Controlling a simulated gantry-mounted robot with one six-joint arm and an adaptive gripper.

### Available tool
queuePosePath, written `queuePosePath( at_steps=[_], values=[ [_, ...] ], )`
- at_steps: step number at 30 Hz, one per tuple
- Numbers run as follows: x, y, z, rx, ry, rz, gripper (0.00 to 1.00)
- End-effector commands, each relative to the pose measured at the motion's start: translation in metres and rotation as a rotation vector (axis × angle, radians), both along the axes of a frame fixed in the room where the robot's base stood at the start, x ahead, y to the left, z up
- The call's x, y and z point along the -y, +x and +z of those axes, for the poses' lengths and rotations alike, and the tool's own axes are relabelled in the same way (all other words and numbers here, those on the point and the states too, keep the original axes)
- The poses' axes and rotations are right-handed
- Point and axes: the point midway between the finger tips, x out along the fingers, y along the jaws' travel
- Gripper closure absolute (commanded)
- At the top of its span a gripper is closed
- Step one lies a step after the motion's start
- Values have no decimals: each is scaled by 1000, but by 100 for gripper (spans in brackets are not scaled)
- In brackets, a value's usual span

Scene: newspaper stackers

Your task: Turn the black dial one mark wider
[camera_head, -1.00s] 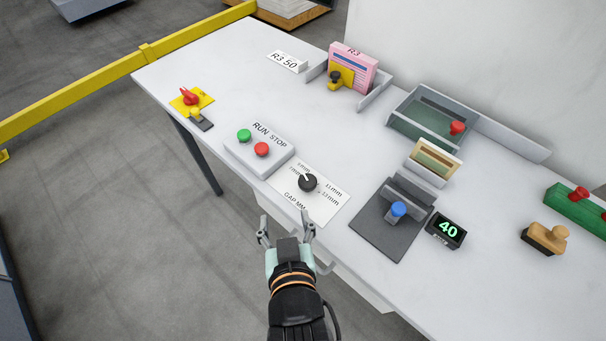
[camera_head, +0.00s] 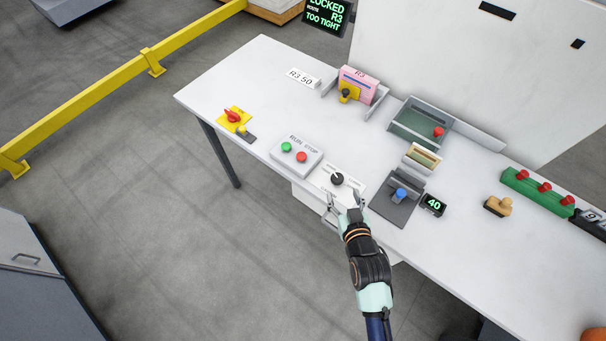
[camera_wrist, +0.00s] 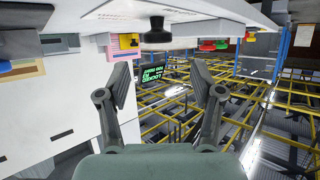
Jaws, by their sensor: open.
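The black dial (camera_head: 337,179) stands on a white GAP MM plate (camera_head: 349,190) near the table's front edge. Its mark is too small to read in the head view now. My gripper (camera_head: 345,203) is open and empty, at the front edge just below and right of the dial, apart from it. In the wrist view the dial (camera_wrist: 157,30) shows upside down, above and beyond the gap between my open fingers (camera_wrist: 160,98). A screen (camera_head: 327,13) at the back reads LOCKED, R3, TOO TIGHT.
The RUN STOP box (camera_head: 296,156) with green and red buttons is left of the dial. A dark grey scale (camera_head: 385,213) with a blue knob and a display (camera_head: 433,205) reading 40 stand to the right. A pink stack (camera_head: 359,84) stands behind.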

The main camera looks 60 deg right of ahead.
Motion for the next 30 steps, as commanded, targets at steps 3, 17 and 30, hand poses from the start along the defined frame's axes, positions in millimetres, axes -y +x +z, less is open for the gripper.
queuePosePath(
  at_steps=[3, 17, 30],
  values=[
    [2, 1, -4, 0, -1, -1, 34],
    [50, 46, -31, 1, -1, 2, 34],
    [54, 49, -32, 1, -1, 2, 54]
  ],
)
